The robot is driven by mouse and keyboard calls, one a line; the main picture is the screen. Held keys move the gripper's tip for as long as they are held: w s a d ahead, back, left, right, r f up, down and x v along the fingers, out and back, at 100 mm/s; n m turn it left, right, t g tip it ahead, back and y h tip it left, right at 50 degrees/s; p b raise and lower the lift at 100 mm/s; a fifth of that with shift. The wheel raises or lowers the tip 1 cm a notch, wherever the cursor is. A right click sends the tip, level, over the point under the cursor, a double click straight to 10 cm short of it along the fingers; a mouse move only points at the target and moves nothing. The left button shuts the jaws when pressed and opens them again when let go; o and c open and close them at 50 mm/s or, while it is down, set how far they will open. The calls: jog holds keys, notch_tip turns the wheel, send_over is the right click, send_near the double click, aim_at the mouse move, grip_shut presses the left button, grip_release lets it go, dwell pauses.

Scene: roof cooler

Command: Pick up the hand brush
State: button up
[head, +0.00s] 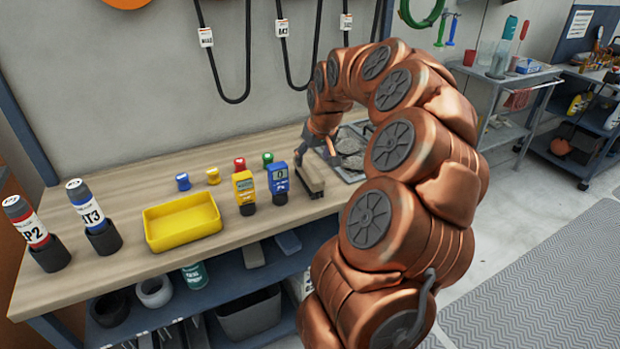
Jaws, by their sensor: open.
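A brown block-like thing (311,179), which looks like the hand brush, rests on the wooden workbench (135,262), right of the blue meter. My gripper (317,162) reaches down from the arm at the back of this block. Its jaws are open, with the block's far end close to or between the fingers. I cannot tell whether the fingers touch it. The brush's bristles and far end are not clear at this size.
A blue meter (278,184) and a yellow meter (244,193) stand close on the left. A yellow tray (183,222) sits farther left. A dark tray of grey pieces (350,150) lies right behind the gripper. Small colored caps stand behind the meters.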

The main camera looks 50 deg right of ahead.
aim_at(309, 167)
jog(key=x, duration=0.2)
jog(key=shift+f, duration=0.3)
jog(key=shift+a+p+x, duration=0.2)
jog(key=shift+p+x, duration=0.3)
jog(key=shift+x, duration=0.65)
jog(key=shift+a+p+x, duration=0.15)
jog(key=shift+p+x, duration=0.3)
jog(key=shift+x, duration=0.7)
jog(key=shift+w+d+f, duration=0.15)
jog(key=shift+w+f, duration=0.2)
jog(key=shift+f, duration=0.05)
grip_shut()
